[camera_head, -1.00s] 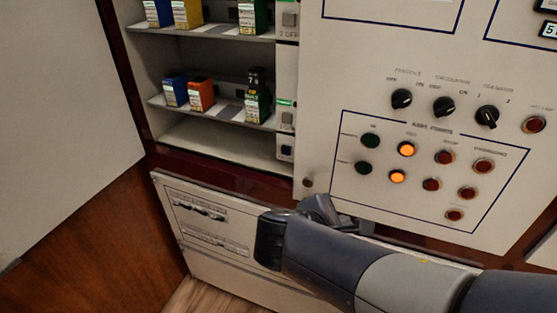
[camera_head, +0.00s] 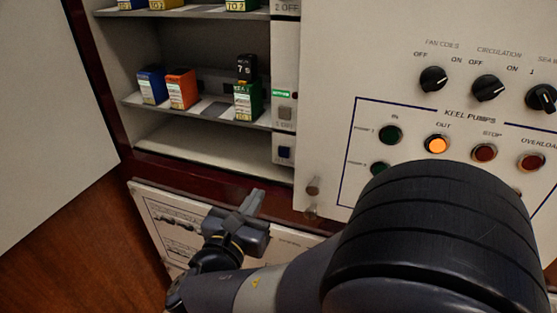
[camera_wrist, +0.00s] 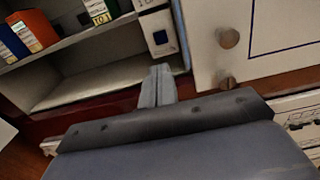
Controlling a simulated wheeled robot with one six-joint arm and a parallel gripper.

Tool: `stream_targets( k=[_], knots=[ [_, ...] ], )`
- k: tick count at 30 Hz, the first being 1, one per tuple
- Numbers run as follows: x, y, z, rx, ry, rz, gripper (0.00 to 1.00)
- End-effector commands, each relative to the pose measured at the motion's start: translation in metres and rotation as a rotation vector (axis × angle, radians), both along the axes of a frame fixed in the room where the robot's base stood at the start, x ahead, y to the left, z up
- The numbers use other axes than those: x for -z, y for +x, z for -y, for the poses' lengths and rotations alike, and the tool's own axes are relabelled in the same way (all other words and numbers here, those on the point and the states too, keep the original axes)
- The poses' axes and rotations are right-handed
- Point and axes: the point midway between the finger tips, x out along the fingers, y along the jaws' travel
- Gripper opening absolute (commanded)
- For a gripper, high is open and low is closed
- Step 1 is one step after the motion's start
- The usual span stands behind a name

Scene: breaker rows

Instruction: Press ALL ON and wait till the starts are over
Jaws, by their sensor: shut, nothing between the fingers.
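No label reading ALL ON can be made out. On the lower shelf stand a blue breaker (camera_head: 152,86), an orange breaker (camera_head: 181,89) and a green breaker (camera_head: 247,101).
The control panel (camera_head: 345,60) at right has knobs and a lit orange OUT lamp (camera_head: 437,145). My arm covers its lower part. A small round knob (camera_head: 313,187) sticks out near the panel's lower left corner. The bottom shelf space (camera_head: 200,145) is empty.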

Motion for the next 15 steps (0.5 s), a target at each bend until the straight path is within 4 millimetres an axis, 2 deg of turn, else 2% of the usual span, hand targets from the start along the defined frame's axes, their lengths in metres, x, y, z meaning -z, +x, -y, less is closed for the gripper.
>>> stream_targets(
  k=[8, 15],
  knots=[
    [0.0, 0.018, 0.007, 0.005, 0.001, -0.001, 0.0],
    [0.0, 0.054, 0.021, 0.006, 0.001, -0.001, 0.0]
  ],
)
